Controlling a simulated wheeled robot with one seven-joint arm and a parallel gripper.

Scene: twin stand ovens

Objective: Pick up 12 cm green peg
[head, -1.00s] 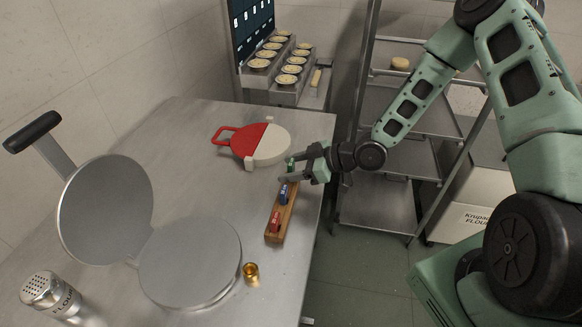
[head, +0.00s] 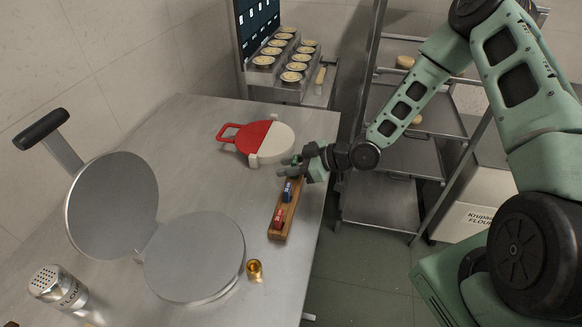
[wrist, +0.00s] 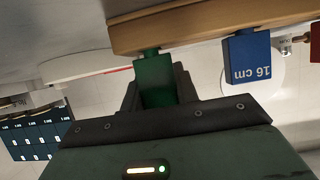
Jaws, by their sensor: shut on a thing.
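The green peg (wrist: 153,82) is between the fingers of my gripper (wrist: 158,92) in the wrist view, with the gripper shut on it. Its narrower end points at the wooden block (wrist: 190,28); I cannot tell whether it is still seated there. In the head view my gripper (head: 284,167) is at the far end of the wooden block (head: 276,235), and the fingers hide most of the green peg. The blue peg (head: 287,190), marked 16 cm in the wrist view (wrist: 247,60), stands in the block beside it. The red peg (head: 278,218) stands at the near end.
A flour shaker (head: 62,288) stands at front left. The table edge is close on the right.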

